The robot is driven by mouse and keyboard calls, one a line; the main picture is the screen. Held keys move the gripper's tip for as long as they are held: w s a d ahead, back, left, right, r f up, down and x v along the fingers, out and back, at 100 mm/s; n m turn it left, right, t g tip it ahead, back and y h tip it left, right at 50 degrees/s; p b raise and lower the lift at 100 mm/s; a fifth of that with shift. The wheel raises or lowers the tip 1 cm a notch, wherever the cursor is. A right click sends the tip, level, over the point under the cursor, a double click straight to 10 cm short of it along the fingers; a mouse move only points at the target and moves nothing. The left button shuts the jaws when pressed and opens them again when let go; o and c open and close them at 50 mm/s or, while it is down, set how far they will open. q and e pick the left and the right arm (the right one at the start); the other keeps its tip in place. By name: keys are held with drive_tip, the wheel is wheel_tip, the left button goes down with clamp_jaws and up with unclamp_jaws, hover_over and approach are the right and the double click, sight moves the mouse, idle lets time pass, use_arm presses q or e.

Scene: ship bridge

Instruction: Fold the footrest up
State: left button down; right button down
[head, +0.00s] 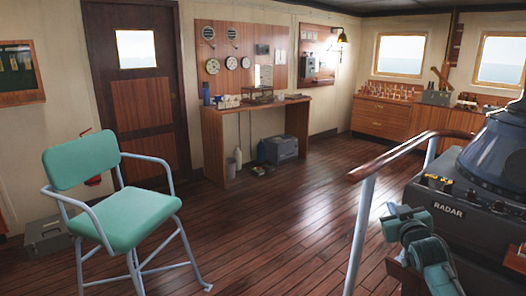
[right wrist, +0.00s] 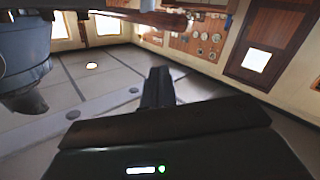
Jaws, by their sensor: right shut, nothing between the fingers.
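A chair with a teal backrest and teal seat (head: 128,222) on pale blue tubing stands at the left in the head view. Pale tubes run below the seat, and one ends low at the right (head: 206,286). The lower frame is cut off by the picture's bottom edge, and I cannot clearly make out the footrest. My right arm shows at the lower right, far to the right of the chair and beside the radar console. My right gripper (right wrist: 158,88) is shut and empty in the right wrist view. My left gripper is not in view.
The radar console (head: 462,225) stands at the right, with a wood-topped handrail (head: 364,225) between it and the open floor. A grey case (head: 48,238) lies behind the chair. A wooden desk (head: 216,145) stands at the back wall. The middle plank floor (head: 275,215) is clear.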

drive_tip(key=s+a+f+g+y, duration=0.1)
drive_tip(key=s+a+f+g, duration=0.1)
drive_tip(key=s+a+f, duration=0.45)
drive_tip(key=s+a+f+n+g+y, duration=0.15)
drive_tip(key=s+a+f, duration=0.25)
drive_tip(key=s+f, duration=0.55)
drive_tip(key=s+a+f+g+y, duration=0.1)
drive_tip(key=s+a+f+y, duration=0.1)
drive_tip(key=s+a+f, duration=0.45)
drive_tip(key=s+a+f+g, duration=0.1)
drive_tip(key=s, duration=0.7)
drive_tip(key=s+a+f+m+g, duration=0.1)
drive_tip(key=s+a, duration=0.1)
drive_tip(key=s, duration=0.6)
drive_tip(key=shift+s+a+f, duration=0.25)
drive_tip(key=shift+s+f, duration=0.05)
drive_tip(key=shift+f, duration=0.1)
